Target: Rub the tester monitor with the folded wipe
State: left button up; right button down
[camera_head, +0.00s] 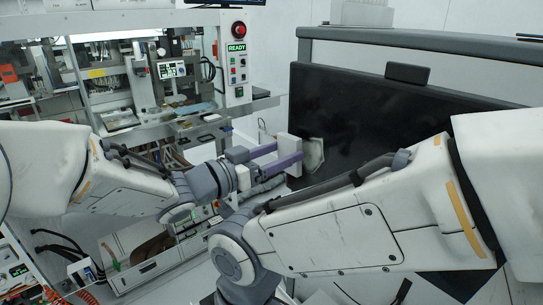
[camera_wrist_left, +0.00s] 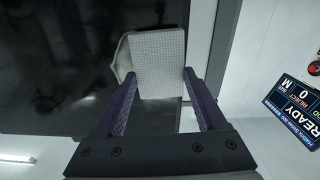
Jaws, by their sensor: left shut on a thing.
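The tester monitor (camera_head: 350,105) is a large dark screen at the right of the head view; it also fills the left of the left wrist view (camera_wrist_left: 50,60). My left gripper (camera_head: 284,155) is shut on the folded wipe (camera_head: 291,143), a pale, flat block with a fine grid texture in the left wrist view (camera_wrist_left: 158,55). The wipe is at the monitor's left edge, with a pale greyish patch (camera_head: 314,155) just behind it against the dark screen. I cannot tell whether the wipe touches the screen. My right gripper is out of view below my right arm.
A test machine with a READY sign (camera_head: 236,48) and a red button (camera_head: 239,29) stands at the left. A grey frame bar (camera_head: 400,38) runs above the monitor, and a small dark box (camera_head: 407,73) sits on its top edge. Cables hang at the lower left.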

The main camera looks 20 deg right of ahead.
aim_at(325, 159)
pick_arm(q)
jog(key=shift+x, duration=1)
dwell(0.6)
jog(key=shift+s+d+b, duration=0.4)
jog(key=shift+s+b, duration=0.05)
jog(key=shift+s, duration=0.75)
jog(key=shift+s+d+b, duration=0.4)
jog(key=shift+s+b, duration=0.1)
jog(key=shift+s, duration=0.7)
jog(key=shift+s+d+b, duration=0.4)
jog(key=shift+s+b, duration=0.05)
jog(key=shift+s, duration=0.75)
jog(key=shift+w, duration=0.1)
